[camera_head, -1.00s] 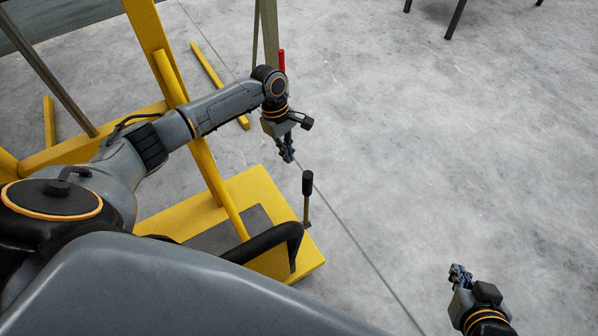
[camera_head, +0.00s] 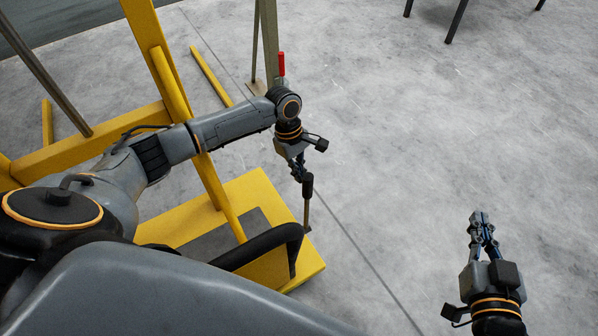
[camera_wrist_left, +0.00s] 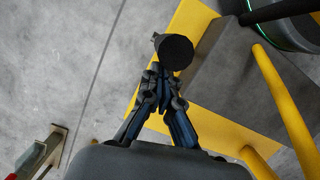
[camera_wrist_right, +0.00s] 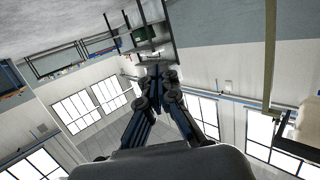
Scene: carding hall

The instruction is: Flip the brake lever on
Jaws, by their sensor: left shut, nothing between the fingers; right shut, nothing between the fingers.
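The brake lever (camera_head: 307,198) stands upright near the corner of the yellow base, a thin metal rod with a black cylindrical grip. My left gripper (camera_head: 304,177) is shut and empty, its fingertips right beside the black grip. In the left wrist view the lever's round black top (camera_wrist_left: 175,52) shows just beyond the shut fingertips (camera_wrist_left: 160,72); I cannot tell whether they touch it. My right gripper (camera_head: 480,215) is shut and empty over open floor on the right, far from the lever. The right wrist view shows its closed fingers (camera_wrist_right: 157,72).
The yellow base (camera_head: 308,270) carries a grey plate (camera_head: 205,236) and yellow frame posts (camera_head: 205,170). A black curved bar (camera_head: 270,240) lies left of the lever. A red handle (camera_head: 281,64) on a metal post stands behind my left arm. Floor to the right is clear.

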